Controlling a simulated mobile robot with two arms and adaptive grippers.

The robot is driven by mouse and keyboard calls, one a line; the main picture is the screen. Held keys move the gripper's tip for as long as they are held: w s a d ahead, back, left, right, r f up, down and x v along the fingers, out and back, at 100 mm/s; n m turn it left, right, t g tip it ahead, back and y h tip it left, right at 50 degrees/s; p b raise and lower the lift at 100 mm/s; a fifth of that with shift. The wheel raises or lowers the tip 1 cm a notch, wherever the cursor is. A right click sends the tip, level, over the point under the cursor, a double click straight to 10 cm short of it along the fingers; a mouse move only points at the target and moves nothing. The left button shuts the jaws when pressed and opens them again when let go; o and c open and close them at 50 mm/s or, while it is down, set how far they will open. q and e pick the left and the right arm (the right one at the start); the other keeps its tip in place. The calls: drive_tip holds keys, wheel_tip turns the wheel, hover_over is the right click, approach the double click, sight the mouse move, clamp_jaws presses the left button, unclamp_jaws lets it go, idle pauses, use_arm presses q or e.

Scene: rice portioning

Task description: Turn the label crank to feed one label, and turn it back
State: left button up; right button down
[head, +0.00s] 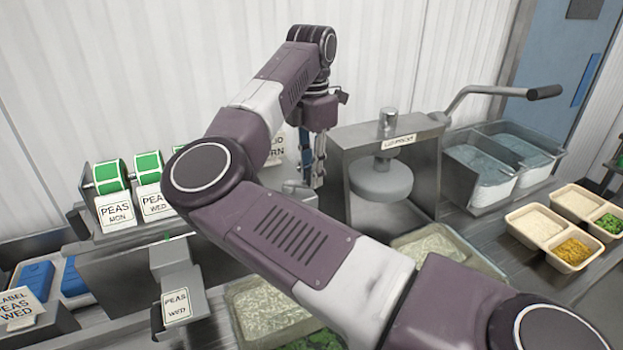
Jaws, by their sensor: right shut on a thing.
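My right arm reaches across the middle of the head view, and its right gripper (313,182) points down behind my arm. It is shut at the small grey metal label crank (297,188), at the right end of the label dispenser; my arm hides much of the contact. The dispenser carries green label rolls (111,176), with cards such as PEAS MON (117,214) in front. Other rolls and cards are partly hidden by my arm. A PEAS WED label (176,306) shows on the front outlet. My left gripper is not in view.
A lid press (388,180) with a long lever handle (545,92) stands close right of the gripper. Water bins (487,195) and filled portion trays (537,226) are at right. Food trays (265,312) lie below my arm; blue items (36,275) are at left.

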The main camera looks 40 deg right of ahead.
sight(296, 182)
drive_tip(key=m, duration=0.1)
drive_tip(key=a+m+b, duration=0.1)
drive_tip(key=shift+s+a+f+m+b, duration=0.1)
drive_tip(key=shift+s+m+b, duration=0.2)
drive_tip(key=shift+s+m, duration=0.1)
drive_tip(key=a+m+b, duration=0.1)
drive_tip(key=m, duration=0.1)
drive_tip(key=shift+s+a+m, duration=0.1)
drive_tip(key=shift+m, duration=0.3)
drive_tip(key=shift+a+r+m+b, duration=0.15)
drive_tip(key=shift+a+m, duration=0.25)
drive_tip(key=shift+m, duration=0.45)
drive_tip(key=shift+a+m+b, duration=0.2)
drive_tip(key=shift+a+m, duration=0.2)
drive_tip(key=shift+m, duration=0.5)
drive_tip(key=shift+a+r+m+b, duration=0.15)
drive_tip(key=shift+a+m, duration=0.25)
drive_tip(key=shift+m, duration=0.45)
drive_tip(key=shift+f, duration=0.1)
drive_tip(key=c, duration=1.8)
unclamp_jaws()
drive_tip(key=shift+a, duration=0.1)
drive_tip(key=shift+o, duration=0.2)
wheel_tip(296, 182, up, 12)
